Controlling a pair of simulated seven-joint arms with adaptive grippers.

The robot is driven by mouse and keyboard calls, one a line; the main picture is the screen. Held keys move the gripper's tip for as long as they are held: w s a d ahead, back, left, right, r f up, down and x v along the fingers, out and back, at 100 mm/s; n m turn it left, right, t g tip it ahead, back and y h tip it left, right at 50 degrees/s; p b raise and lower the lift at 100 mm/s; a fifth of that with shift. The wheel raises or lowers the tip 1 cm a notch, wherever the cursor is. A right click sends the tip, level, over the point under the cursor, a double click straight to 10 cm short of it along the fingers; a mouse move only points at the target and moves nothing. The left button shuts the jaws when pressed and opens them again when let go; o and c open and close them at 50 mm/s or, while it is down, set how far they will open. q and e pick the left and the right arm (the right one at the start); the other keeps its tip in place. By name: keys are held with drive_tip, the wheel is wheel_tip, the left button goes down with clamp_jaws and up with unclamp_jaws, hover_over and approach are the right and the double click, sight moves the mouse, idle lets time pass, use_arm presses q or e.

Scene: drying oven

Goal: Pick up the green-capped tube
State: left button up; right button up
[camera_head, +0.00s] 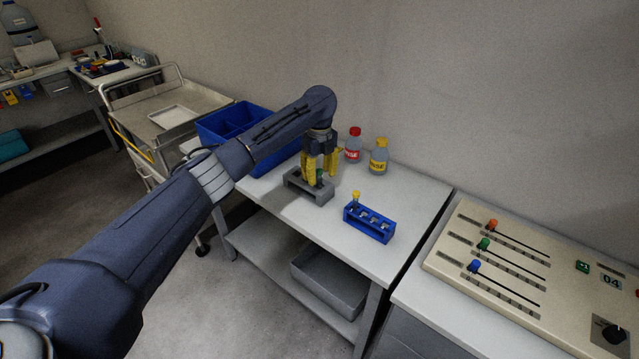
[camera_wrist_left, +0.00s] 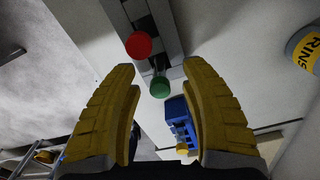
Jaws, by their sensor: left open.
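The green-capped tube stands in a grey rack (camera_head: 298,187) on the white table. Its green cap (camera_wrist_left: 160,87) shows in the left wrist view between my spread yellow fingers, nearer their tips, touching neither. In the head view the cap (camera_head: 320,174) shows small between the fingers. My left gripper (camera_head: 321,171) is open and points down over the rack. A red-capped tube (camera_wrist_left: 138,45) stands in the same rack, just beyond the green one in the wrist view; the fingers hide it in the head view. My right gripper is not in view.
A blue rack (camera_head: 368,226) with a yellow-capped tube (camera_head: 356,195) stands to the right. A red-capped bottle (camera_head: 353,146) and a yellow-capped bottle (camera_head: 378,157) stand behind. A blue bin (camera_head: 212,130) is at the left. The table's front right is clear.

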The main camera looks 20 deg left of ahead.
use_arm(q)
drive_tip(key=shift+c, duration=0.4)
clamp_jaws()
drive_tip(key=shift+r, duration=0.1)
